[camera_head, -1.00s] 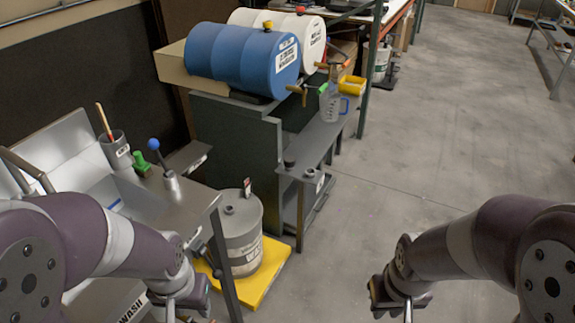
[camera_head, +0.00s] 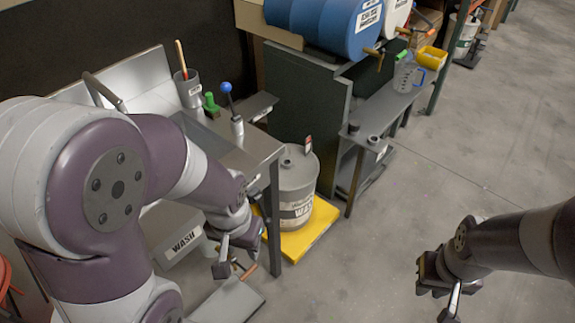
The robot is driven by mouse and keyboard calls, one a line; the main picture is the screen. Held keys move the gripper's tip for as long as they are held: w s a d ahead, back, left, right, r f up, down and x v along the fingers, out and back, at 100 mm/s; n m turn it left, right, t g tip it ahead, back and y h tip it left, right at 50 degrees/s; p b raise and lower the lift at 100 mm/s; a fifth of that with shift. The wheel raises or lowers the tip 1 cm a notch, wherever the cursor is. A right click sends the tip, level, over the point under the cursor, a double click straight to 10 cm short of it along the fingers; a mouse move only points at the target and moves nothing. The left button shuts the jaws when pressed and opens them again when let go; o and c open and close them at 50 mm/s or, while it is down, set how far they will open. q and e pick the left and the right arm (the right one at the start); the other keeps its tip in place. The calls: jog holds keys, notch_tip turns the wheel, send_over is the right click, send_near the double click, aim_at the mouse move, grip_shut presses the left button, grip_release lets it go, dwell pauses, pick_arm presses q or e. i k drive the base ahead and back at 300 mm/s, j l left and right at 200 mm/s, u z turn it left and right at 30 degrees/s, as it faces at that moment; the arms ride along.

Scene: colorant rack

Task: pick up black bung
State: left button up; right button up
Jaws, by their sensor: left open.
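A small black bung (camera_head: 353,128) appears to sit on the near end of the narrow grey shelf (camera_head: 395,108), below the blue barrel. It is small, so its shape is hard to make out. A dark round fitting (camera_head: 373,140) is just right of it. My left gripper (camera_head: 236,262) is open and empty, low beside the wash bench, left of and nearer than the bung. My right gripper (camera_head: 449,296) hangs over bare floor at the lower right, clear of everything. Its jaws are too unclear to judge.
A grey waste drum (camera_head: 298,190) stands on a yellow platform (camera_head: 313,233) between my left gripper and the shelf. A blue barrel (camera_head: 325,22), a clear jug (camera_head: 404,75) and a yellow bin (camera_head: 432,58) are behind. The wash bench (camera_head: 258,147) is left. Floor at right is free.

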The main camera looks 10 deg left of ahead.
aim_at(354, 125)
jog(key=i+l+u, duration=0.25)
jog(key=i+l, duration=0.7)
jog(key=i, duration=0.35)
jog(key=i+l+u, duration=0.2)
jog(key=i+l, duration=1)
jog(key=i+j, duration=0.05)
